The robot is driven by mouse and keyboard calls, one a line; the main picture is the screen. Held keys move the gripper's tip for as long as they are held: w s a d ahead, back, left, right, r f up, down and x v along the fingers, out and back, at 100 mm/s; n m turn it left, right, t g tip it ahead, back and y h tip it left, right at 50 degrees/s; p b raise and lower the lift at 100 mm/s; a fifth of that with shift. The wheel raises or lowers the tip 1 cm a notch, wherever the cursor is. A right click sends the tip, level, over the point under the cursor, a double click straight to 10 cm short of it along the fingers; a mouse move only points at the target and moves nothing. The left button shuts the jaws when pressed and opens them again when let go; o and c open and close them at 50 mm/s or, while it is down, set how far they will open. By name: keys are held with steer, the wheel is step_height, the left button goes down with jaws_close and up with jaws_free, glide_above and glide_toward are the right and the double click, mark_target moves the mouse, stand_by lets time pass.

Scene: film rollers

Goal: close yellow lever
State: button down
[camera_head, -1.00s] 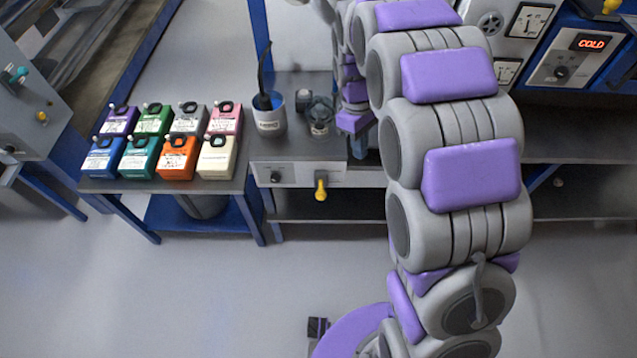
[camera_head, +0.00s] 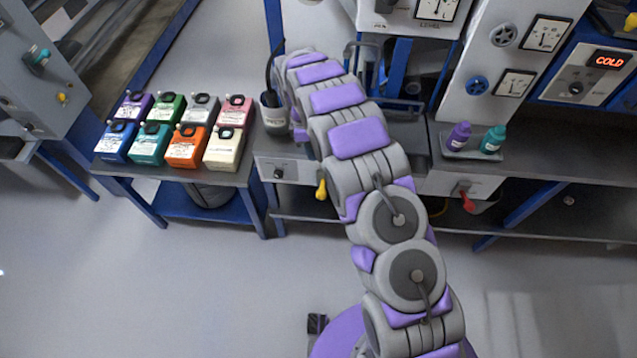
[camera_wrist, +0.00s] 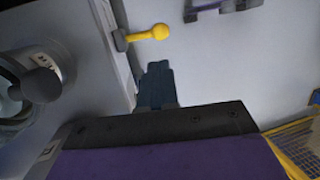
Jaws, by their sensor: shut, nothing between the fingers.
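The yellow lever (camera_head: 321,190) shows in the head view on the front of the grey panel under the middle bench, partly beside my arm. In the wrist view the yellow lever (camera_wrist: 148,33) sticks out sideways from the panel, with a round knob at its end. My gripper (camera_wrist: 157,70) is shut and empty, its dark blue fingertips just below the lever in the picture. A gap shows between fingertips and lever; their distance in depth is hard to judge. In the head view my gripper is hidden behind my arm.
Several coloured boxes (camera_head: 175,143) stand on the left bench. A grey cup (camera_head: 274,112) is beside my arm. A red lever (camera_head: 465,197) sits on the right panel, below purple and teal bottles (camera_head: 475,137). The floor in front is clear.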

steer(key=shift+a+f, duration=0.25)
steer(key=shift+f, duration=0.05)
steer(key=shift+d, duration=0.1)
steer(key=b, duration=0.3)
glide_toward(320, 190)
steer(key=x, duration=0.7)
steer(key=shift+s, duration=0.1)
